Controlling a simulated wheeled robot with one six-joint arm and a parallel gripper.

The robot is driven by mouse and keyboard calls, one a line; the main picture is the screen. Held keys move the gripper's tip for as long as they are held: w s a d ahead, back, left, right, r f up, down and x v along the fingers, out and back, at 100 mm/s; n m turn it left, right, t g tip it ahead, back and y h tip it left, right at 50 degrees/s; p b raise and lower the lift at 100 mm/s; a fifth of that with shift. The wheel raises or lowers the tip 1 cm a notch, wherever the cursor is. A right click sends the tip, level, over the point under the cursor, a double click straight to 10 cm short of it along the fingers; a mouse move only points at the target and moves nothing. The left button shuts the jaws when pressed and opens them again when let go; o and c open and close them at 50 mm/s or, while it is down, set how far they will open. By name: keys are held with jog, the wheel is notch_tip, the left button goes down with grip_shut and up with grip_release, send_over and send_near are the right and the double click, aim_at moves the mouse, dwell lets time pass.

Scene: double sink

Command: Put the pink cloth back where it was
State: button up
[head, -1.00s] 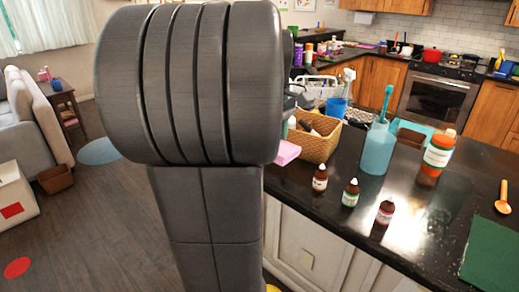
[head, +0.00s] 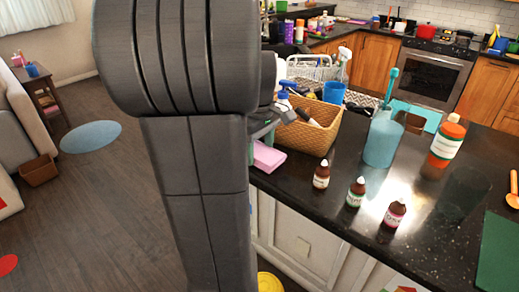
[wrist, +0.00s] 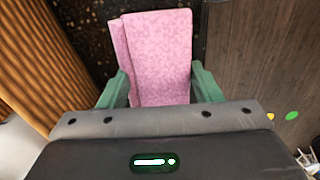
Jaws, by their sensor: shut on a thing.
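The pink cloth (head: 268,157) is a folded, thick pink piece at the counter's left edge, beside the wicker basket. In the wrist view, the cloth (wrist: 158,50) is held between the two green fingers of my gripper (wrist: 159,78). My gripper (head: 264,130) is partly hidden behind my arm in the head view. It is shut on the cloth. In the wrist view the cloth lies over the dark speckled counter's edge, with the floor to its right. I cannot tell whether the cloth touches the counter.
The wicker basket (head: 305,133) with bottles and a brush stands close beside the cloth. The floor (head: 100,220) left of the counter is open.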

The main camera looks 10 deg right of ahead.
aim_at(259, 151)
jog(key=shift+f, duration=0.2)
jog(key=shift+f, duration=0.2)
jog(key=o, duration=0.9)
jog(key=shift+o, duration=0.2)
notch_tip(259, 151, up, 12)
jog(key=shift+r, duration=0.2)
